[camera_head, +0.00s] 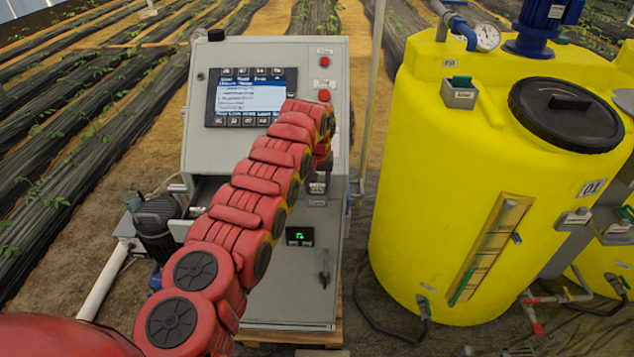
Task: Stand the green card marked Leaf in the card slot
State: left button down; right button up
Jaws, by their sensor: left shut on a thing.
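My left arm reaches up from the lower left to the front of the grey control cabinet. My left gripper (322,163) is at the cabinet's right side, largely hidden behind my red wrist. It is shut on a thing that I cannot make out. Just below it a small grey labelled holder (318,186) sits on the cabinet front; I cannot tell whether it touches the gripper. A grey labelled box (459,97) with a green piece (461,81) in its top sits on the yellow tank. No marking "Leaf" can be read. My right gripper is not in view.
The cabinet (262,58) has a screen (250,97), red buttons (324,62) and a green-lit display (299,237). The yellow tank (425,190) with a black lid (565,112) stands at right. A dark pump (156,225) stands at left.

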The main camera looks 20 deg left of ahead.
pick_arm(q)
jog(key=shift+f, duration=0.1)
jog(key=shift+c, duration=1)
grip_release()
jog(key=shift+b, duration=0.3)
jog(key=s+r+b, duration=0.2)
jog(key=s+r, duration=0.1)
jog(key=r, duration=1.4)
jog(key=shift+s+d+b, duration=0.2)
jog(key=shift+d+b, duration=0.2)
